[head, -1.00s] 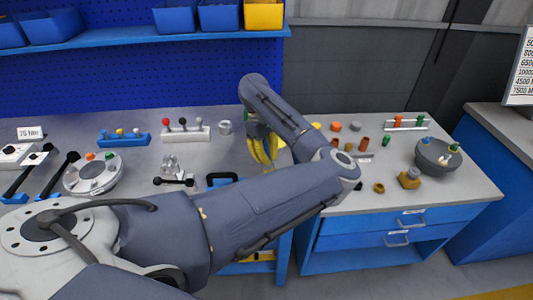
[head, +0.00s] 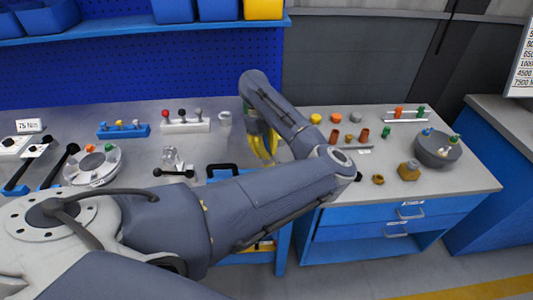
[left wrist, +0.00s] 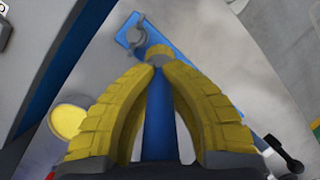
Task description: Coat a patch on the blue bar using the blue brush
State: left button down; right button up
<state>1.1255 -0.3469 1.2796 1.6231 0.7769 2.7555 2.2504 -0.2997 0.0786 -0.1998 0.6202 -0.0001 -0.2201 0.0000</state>
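My left gripper (head: 268,157) reaches down over the bench behind my forearm. In the left wrist view its yellow fingers (left wrist: 160,68) are closed around a blue shaft, apparently the blue brush (left wrist: 160,130). A tan end (left wrist: 158,53) sticks out past the fingertips. Beyond it is a flat blue piece (left wrist: 127,32) with a grey ring-shaped part on it, likely the blue bar. The brush tip overlaps this piece in the picture; I cannot tell if they touch. In the head view my arm hides most of this area. My right gripper is out of view.
A black lever (head: 174,173) stands left of my gripper. A grey bowl (head: 438,152) with coloured items sits on the right bench among small loose parts. Blocks with knobs (head: 185,127) line the back left. A gap separates the two benches.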

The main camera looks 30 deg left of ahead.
pick_arm(q)
jog(key=shift+f, duration=0.65)
jog(key=shift+s+a+r, duration=0.1)
jog(key=shift+s+a, duration=0.45)
jog(key=shift+a, duration=0.2)
jog(key=shift+s+a+r, duration=0.1)
jog(key=shift+s+a, duration=0.45)
jog(key=shift+a, duration=0.2)
jog(key=shift+s+a, duration=0.1)
jog(key=shift+s+a+f, duration=0.2)
jog(key=shift+s+a, duration=0.9)
jog(key=shift+a, duration=0.3)
jog(key=shift+w+d, duration=0.1)
